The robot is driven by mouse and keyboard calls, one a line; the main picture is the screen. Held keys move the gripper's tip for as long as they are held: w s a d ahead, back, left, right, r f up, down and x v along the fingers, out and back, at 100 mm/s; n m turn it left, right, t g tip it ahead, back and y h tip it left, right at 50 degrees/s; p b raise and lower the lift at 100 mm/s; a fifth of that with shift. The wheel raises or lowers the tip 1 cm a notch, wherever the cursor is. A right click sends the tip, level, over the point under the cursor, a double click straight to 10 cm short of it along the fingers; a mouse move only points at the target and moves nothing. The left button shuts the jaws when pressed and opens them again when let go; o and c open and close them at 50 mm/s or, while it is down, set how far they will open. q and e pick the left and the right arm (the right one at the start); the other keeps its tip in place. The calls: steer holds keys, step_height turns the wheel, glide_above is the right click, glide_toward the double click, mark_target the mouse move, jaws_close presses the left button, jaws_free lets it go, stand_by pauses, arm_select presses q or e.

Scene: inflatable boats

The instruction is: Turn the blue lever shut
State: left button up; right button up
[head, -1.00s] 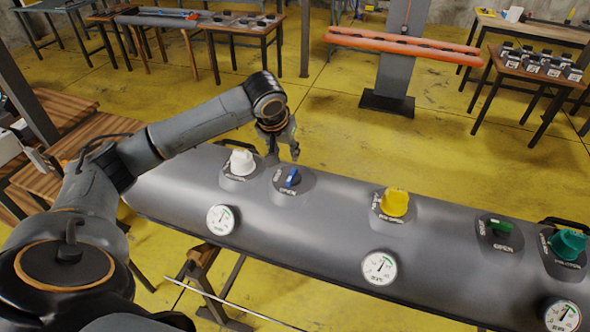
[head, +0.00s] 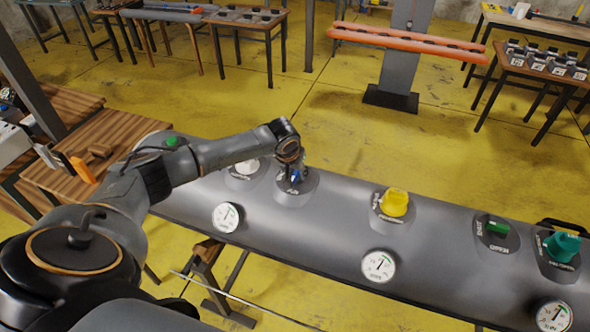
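The blue lever (head: 295,178) sits on a round dark plate on the grey inflatable tube (head: 330,235), left of the middle in the head view. My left gripper (head: 292,177) comes down onto it from above, with fingertips close beside the lever. The fingers and wrist hide much of the lever, so its exact angle and any firm grip cannot be made out. My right gripper is not in view.
A yellow cap (head: 394,203), a green lever (head: 497,227) and a teal cap (head: 562,246) sit farther right. Pressure gauges (head: 379,266) line the near side.

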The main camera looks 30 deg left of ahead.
arm_select(q)
jaws_close()
